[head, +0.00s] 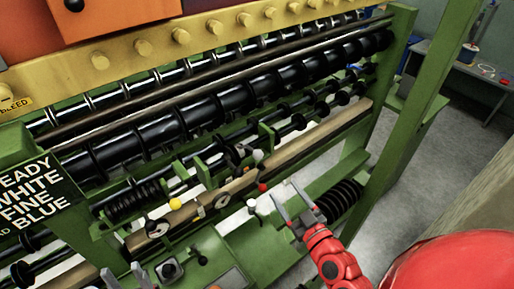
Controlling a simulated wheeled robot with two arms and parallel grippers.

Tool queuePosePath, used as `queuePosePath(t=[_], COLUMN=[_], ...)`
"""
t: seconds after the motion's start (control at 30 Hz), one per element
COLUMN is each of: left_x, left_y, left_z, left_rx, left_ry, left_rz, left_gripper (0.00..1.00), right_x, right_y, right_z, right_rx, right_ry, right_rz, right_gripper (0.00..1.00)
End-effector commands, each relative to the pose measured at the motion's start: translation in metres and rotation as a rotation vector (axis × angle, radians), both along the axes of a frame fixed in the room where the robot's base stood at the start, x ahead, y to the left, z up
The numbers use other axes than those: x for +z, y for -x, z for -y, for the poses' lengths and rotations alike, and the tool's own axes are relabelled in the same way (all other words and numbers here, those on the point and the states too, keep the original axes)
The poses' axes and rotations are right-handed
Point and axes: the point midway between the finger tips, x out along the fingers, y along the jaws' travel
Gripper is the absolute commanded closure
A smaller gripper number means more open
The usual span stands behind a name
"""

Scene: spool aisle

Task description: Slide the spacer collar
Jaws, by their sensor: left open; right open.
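Several dark shafts with ring-like collars and discs run diagonally across the green machine (372,140). I cannot tell which of these rings is the spacer collar. My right gripper (286,192) is open and empty, in front of the wooden rail (345,122) and just right of a red knob (262,187). My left gripper (124,271) is open at the bottom left edge, with only its grey finger ends showing. No object shows between its fingers.
Small levers with a yellow knob (175,204) and a white knob (251,203) stick up near the rail. A black coil spring (340,200) sits right of my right gripper. A green post (425,105) stands at right, with open grey floor (440,165) beyond.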

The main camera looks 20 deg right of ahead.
Motion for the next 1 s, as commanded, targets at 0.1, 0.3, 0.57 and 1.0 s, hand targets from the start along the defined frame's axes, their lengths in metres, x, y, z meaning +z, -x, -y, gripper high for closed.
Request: queuePosePath(t=[0.1,0.3,0.57,1.0], left_x=[-0.005,-0.016,-0.041,-0.021], left_y=[0.0,0.0,0.0,0.0], left_z=[0.0,0.0,0.0,0.0], left_rx=[0.0,0.0,0.0,0.0], left_ry=[0.0,0.0,0.0,0.0], left_rz=[0.0,0.0,0.0,0.0], left_gripper=[0.5,0.5,0.5,0.5], right_x=[-0.002,-0.002,-0.004,0.004], right_y=[-0.004,-0.02,-0.052,-0.136], right_z=[-0.004,-0.007,-0.01,-0.022], right_rx=[0.013,0.013,0.007,0.004], right_ry=[0.003,0.003,-0.001,-0.004], right_rz=[0.0,0.005,0.006,-0.005], right_gripper=[0.29,0.29,0.29,0.29])
